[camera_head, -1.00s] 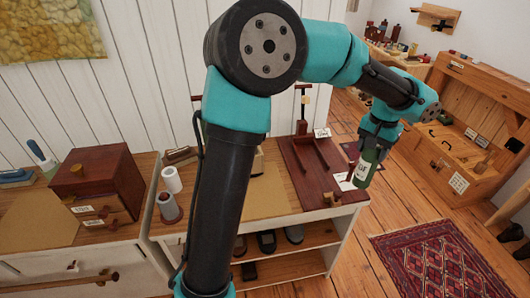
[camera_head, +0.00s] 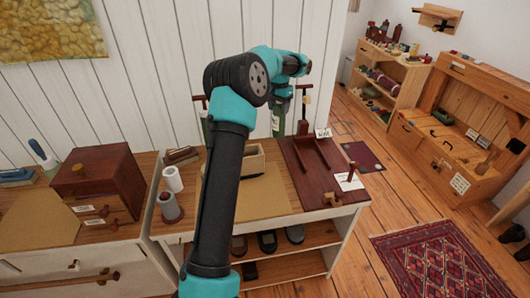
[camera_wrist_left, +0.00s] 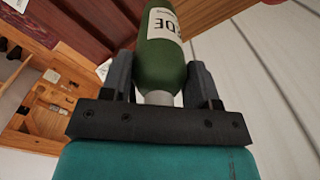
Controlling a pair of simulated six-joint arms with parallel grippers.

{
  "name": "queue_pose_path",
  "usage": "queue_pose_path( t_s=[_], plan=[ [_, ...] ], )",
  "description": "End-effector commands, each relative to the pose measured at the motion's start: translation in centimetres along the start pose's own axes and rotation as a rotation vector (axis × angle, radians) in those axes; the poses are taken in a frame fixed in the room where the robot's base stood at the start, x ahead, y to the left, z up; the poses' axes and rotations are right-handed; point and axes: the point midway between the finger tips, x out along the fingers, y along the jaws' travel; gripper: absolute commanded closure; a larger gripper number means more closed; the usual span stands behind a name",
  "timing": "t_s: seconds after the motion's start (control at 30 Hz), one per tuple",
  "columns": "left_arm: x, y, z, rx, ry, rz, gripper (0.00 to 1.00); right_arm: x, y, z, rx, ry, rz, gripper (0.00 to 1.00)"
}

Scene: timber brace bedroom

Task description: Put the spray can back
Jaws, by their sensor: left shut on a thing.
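The spray can is a green bottle-like can with a white label. In the left wrist view the spray can (camera_wrist_left: 160,62) sits between the two dark fingers of my left gripper (camera_wrist_left: 162,85), which is shut on it. In the head view my left gripper (camera_head: 284,93) is at the back of the bench, near the white wall, and the spray can (camera_head: 278,122) hangs below it. It is just left of a dark red upright post on the bench. Whether the can's bottom touches anything is hidden. My right gripper is not in view.
A dark red board (camera_head: 297,178) with low rails lies on the bench's right, with small white cards by it. A light wooden box (camera_head: 250,163) sits behind my arm. A white roll (camera_head: 172,179) and a grey bottle (camera_head: 169,206) stand left. A reddish chest (camera_head: 97,182) is farther left.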

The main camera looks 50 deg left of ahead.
Motion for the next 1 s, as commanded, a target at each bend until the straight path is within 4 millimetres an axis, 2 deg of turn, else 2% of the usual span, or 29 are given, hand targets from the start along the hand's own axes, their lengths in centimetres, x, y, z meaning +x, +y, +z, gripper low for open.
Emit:
queue_pose_path(
  t_s=[0.03,0.1,0.23,0.63,1.0],
  plan=[
    [0.3,-2.1,0.2,-0.013,0.000,-0.003,0.95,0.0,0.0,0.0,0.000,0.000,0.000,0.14],
    [0.6,-4.1,0.5,-0.020,0.000,-0.006,0.95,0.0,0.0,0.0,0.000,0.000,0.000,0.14],
    [0.8,-6.0,0.8,-0.024,0.001,-0.010,0.95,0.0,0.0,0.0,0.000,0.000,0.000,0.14],
    [1.1,-6.2,0.9,-0.024,0.000,-0.010,0.95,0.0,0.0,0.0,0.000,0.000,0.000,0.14],
    [5.7,-6.2,0.9,-0.023,0.000,-0.010,0.95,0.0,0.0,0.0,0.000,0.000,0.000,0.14]
  ],
)
